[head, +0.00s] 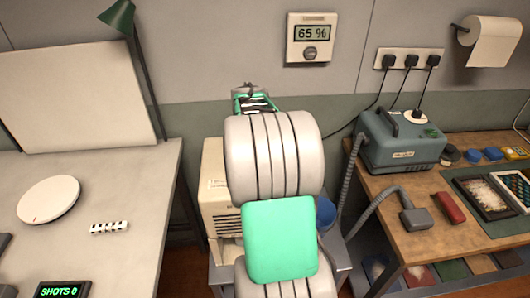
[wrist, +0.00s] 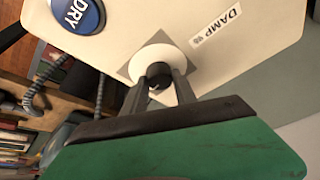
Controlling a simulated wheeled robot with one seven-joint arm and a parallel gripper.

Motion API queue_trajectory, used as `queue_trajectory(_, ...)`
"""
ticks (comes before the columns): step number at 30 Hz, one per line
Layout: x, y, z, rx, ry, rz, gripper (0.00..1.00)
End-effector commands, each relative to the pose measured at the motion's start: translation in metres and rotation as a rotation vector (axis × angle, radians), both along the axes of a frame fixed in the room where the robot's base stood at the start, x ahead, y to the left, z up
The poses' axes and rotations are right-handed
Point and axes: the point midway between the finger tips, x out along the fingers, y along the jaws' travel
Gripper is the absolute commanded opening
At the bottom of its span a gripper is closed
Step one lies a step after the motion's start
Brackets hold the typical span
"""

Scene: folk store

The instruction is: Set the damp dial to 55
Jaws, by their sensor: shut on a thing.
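The damp dial (wrist: 157,72) shows in the wrist view as a dark knob on a round white disc, on a cream panel. A "DAMP %" label (wrist: 216,27) is printed beside it. My gripper (wrist: 158,88) is shut on the knob, with one grey finger on each side. The dial's setting cannot be read here. In the head view my arm hides the dial and the fingertips. The cream machine (head: 213,185) stands behind my arm, mostly covered. A wall meter (head: 312,38) above reads 65 %.
A blue "DRY" button (wrist: 78,14) is on the same panel, near the dial. A white table (head: 120,200) is on the left. A wooden bench (head: 440,235) on the right carries a teal machine (head: 400,140) with a hose and several small items.

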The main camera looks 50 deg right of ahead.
Motion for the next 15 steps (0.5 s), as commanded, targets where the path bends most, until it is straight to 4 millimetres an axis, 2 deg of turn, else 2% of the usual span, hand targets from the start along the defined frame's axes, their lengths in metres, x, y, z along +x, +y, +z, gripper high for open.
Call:
queue_trajectory(6,0.0029,0.0009,0.0001,-0.002,-0.003,-0.139,0.00)
queue_trajectory(15,0.0029,0.0010,0.0006,0.000,-0.003,-0.244,0.00)
